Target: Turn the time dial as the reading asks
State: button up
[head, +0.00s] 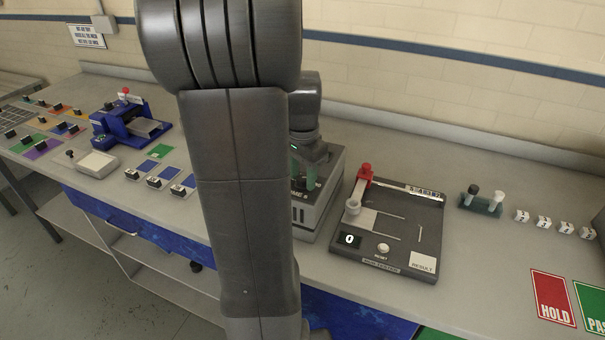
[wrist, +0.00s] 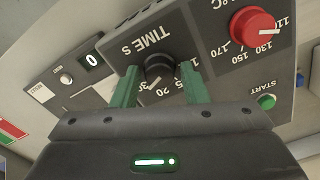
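The black time dial (wrist: 158,68) sits under the upside-down label "TIME s" on the grey dryer panel in the wrist view. Its pale pointer mark slants down-left, near the "30" printing; the exact setting is unclear. My gripper (wrist: 160,88) has its two green fingers on either side of the dial, with small gaps visible, so it looks open around it. In the head view, the dryer box (head: 322,215) is partly hidden behind my arm, with my gripper (head: 306,172) over it. The dial is hidden there.
A red temperature dial (wrist: 253,25) and green start button (wrist: 266,101) are beside the time dial. The rub tester (head: 425,222) with a red-topped arm stands right of the dryer, its display (head: 349,240) showing 0. A blue press (head: 130,122) stands left.

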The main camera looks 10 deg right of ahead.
aim_at(303, 177)
jog(key=shift+o, duration=1)
notch_tip(303, 177, up, 14)
jog(key=shift+f, duration=0.15)
notch_tip(303, 177, down, 14)
jog(key=shift+r, duration=0.1)
dwell(0.5)
